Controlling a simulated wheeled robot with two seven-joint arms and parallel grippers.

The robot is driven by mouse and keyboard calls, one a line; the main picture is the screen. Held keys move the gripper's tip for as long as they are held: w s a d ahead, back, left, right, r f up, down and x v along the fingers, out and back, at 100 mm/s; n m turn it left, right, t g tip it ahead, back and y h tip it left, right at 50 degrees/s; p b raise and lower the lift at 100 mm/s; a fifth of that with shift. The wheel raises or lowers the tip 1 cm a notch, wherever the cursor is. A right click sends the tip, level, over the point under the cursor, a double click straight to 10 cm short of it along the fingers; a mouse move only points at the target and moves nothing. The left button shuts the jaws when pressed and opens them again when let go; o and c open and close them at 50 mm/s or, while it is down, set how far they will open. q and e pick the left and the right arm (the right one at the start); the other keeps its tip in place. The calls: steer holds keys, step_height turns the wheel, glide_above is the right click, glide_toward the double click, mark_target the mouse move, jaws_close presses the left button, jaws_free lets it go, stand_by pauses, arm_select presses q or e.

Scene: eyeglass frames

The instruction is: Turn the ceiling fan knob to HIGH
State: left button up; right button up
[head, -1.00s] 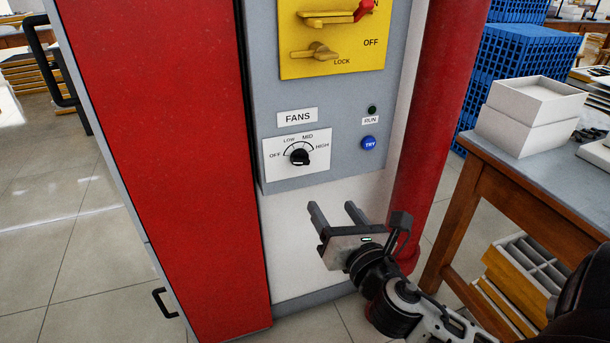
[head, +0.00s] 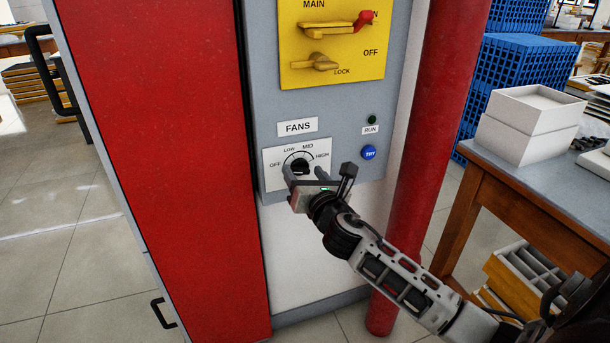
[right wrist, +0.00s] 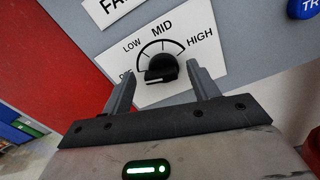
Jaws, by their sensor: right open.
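The black fan knob (right wrist: 161,68) sits on a white dial plate (right wrist: 200,76) marked OFF, LOW, MID and HIGH. In the right wrist view its pointer appears turned to the left, toward OFF. In the head view the knob (head: 299,164) is partly hidden behind my gripper. My right gripper (head: 304,172) is open in front of the dial. In the right wrist view its fingers (right wrist: 162,85) stand on either side of the knob's lower part, apart from it, with nothing between them gripped. My left gripper is not in view.
Above the dial is a FANS label (head: 297,127). A blue TRY button (head: 369,153) and a RUN lamp (head: 372,119) are to its right. A yellow MAIN switch plate (head: 345,70) is higher up. A red pipe (head: 428,150) and a wooden table (head: 490,200) stand to the right.

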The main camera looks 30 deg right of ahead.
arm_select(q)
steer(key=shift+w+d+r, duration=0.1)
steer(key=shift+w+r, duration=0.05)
arm_select(e)
steer(key=c, duration=1)
